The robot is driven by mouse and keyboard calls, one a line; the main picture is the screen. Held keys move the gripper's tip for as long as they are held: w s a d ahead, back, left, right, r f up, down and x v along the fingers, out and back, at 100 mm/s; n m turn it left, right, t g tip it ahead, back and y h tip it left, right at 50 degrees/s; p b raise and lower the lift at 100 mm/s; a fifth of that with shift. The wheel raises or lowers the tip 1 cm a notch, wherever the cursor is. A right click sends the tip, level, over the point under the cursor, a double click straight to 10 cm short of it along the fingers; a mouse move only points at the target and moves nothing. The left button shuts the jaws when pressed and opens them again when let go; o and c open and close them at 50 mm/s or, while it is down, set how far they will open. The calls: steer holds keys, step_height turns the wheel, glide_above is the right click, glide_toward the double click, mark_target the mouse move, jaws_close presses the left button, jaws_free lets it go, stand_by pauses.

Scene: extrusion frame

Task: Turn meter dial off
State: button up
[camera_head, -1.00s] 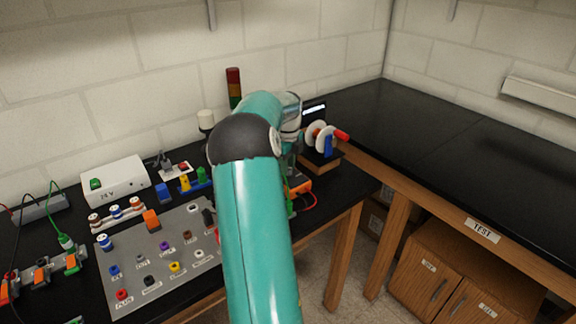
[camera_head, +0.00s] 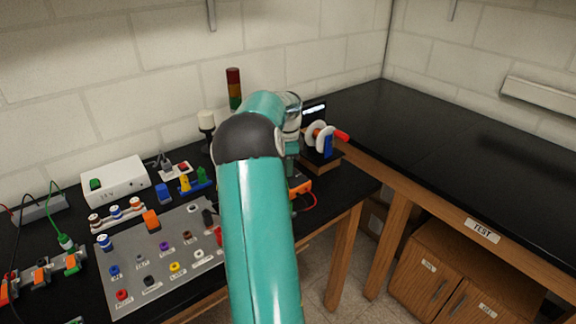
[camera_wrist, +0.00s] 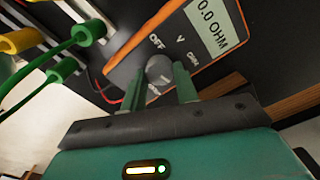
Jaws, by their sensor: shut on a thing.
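The orange multimeter (camera_wrist: 222,50) lies on the dark bench in the wrist view. Its display reads 0.0 OHM, and OFF, V and OHM are marked around a round grey dial (camera_wrist: 160,68). My gripper (camera_wrist: 162,80) has its two green fingers on either side of the dial and is shut on it. The dial's pointer mark cannot be made out clearly.
Green and yellow plugs (camera_wrist: 62,70) with cables lie close left of the meter in the wrist view. In the head view, a grey socket panel (camera_head: 160,255) is left of my arm and a spool stand (camera_head: 320,158) stands behind the meter.

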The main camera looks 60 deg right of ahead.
steer(key=n, duration=1.3)
steer(key=shift+w+n, duration=0.1)
steer(key=shift+n, duration=0.3)
steer(key=n, duration=0.7)
steer(key=shift+w, duration=0.1)
steer(key=n, duration=0.6)
steer(key=shift+a+n, duration=0.1)
steer(key=shift+n, duration=0.3)
steer(key=o, duration=1)
